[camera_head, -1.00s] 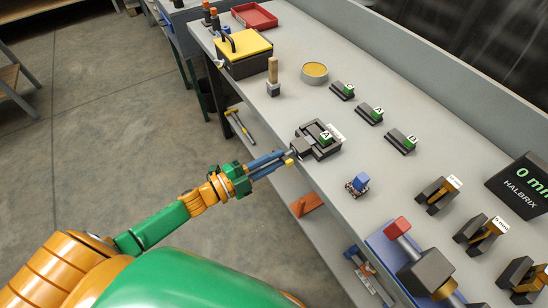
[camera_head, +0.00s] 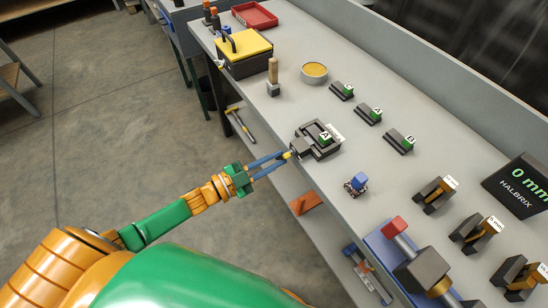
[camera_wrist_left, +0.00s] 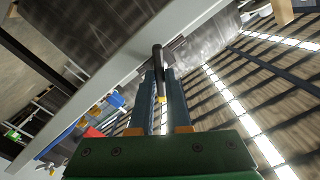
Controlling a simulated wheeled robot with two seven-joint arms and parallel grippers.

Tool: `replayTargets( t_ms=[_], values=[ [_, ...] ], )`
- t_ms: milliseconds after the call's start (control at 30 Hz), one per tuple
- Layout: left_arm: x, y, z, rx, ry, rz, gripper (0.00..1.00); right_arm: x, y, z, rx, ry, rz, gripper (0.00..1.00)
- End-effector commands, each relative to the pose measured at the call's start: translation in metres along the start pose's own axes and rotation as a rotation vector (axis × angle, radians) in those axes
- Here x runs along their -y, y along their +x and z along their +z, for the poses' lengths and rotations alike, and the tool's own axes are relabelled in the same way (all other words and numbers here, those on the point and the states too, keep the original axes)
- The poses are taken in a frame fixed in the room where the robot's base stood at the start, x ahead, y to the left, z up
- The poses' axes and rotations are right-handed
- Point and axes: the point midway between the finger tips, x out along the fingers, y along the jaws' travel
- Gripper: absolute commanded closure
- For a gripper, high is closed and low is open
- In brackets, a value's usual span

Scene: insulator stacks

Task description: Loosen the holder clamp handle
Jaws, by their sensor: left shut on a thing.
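In the left wrist view, the two blue-grey fingers (camera_wrist_left: 160,88) are shut on a dark bar, the clamp handle (camera_wrist_left: 158,62). A small yellow end (camera_wrist_left: 161,99) shows between the fingers. The handle is mostly hidden by the fingers in the head view. My right gripper is not in view.
A wooden-handled tool (camera_head: 273,76) and a round yellow-topped tin (camera_head: 315,73) stand farther back. A display (camera_head: 523,187) reads 0 mm.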

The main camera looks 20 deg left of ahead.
Motion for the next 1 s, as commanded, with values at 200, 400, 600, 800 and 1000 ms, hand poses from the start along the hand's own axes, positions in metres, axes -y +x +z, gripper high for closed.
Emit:
replayTargets(
  t_ms=[200, 400, 600, 800, 1000],
  values=[
    [0.0006, 0.0000, -0.0005, 0.001, -0.201, 0.000, 1.00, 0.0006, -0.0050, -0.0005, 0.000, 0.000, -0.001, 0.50],
    [0.0005, 0.0000, -0.0003, 0.001, -0.373, 0.001, 1.00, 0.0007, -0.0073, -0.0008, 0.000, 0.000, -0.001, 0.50],
    [0.0002, -0.0001, 0.0000, 0.001, -0.515, 0.000, 1.00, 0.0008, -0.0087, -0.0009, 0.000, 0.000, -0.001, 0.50],
    [-0.0002, -0.0001, 0.0001, 0.001, -0.611, 0.000, 1.00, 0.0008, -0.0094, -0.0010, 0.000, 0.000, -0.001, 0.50],
    [-0.0002, 0.0000, 0.0001, 0.001, -0.663, 0.001, 1.00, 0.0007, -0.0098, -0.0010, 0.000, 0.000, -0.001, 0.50]
  ],
)
